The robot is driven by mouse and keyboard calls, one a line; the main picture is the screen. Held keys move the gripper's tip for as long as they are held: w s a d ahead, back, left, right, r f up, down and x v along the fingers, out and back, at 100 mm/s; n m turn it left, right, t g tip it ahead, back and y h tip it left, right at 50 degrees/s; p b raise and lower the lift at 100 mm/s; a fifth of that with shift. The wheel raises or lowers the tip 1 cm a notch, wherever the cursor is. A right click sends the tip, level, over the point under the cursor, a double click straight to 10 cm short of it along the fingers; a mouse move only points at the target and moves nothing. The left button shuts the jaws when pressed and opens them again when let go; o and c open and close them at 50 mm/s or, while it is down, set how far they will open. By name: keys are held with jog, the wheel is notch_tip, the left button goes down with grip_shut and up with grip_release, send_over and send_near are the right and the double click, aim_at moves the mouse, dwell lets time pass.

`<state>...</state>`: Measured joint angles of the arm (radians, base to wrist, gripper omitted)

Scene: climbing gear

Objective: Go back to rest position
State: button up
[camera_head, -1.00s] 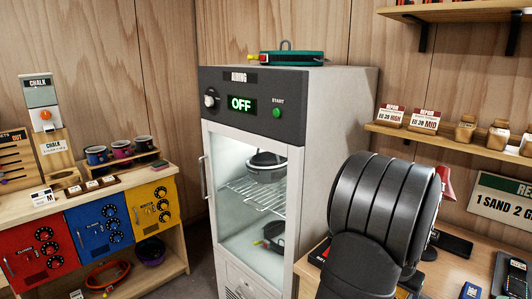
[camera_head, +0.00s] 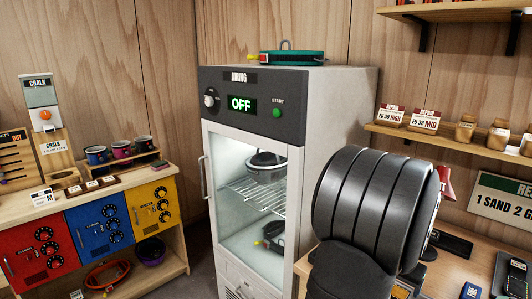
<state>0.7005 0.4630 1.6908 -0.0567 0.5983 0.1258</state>
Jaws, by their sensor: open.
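My arm (camera_head: 365,210) shows as large dark ribbed links at the right front, in front of the drying cabinet's right side and the right-hand bench. My gripper is not in the picture. The arm hides part of the bench behind it.
A drying cabinet (camera_head: 335,130) reading OFF stands in the middle, its glass door shut, with dark items on its racks. A green coiled item (camera_head: 291,57) lies on top. A left bench (camera_head: 120,184) holds cups and coloured boxes. Shelves (camera_head: 450,138) and a bench (camera_head: 455,268) are at right.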

jog(key=x, duration=0.5)
jog(key=shift+f, duration=0.35)
notch_tip(320, 180, up, 5)
jog(key=shift+s+d+f, duration=0.1)
jog(key=shift+d+f, duration=0.05)
jog(key=s+d+r, duration=0.4)
jog(key=s+r, duration=0.3)
jog(key=s, duration=0.4)
jog(key=s+d+f, duration=0.1)
jog(key=s+d, duration=0.7)
jog(key=s, duration=0.4)
jog(key=s+d, duration=0.8)
jog(key=s, duration=0.4)
jog(key=shift+s+d+f, duration=0.3)
jog(key=shift+s+f, duration=0.05)
jog(key=shift+f, duration=0.05)
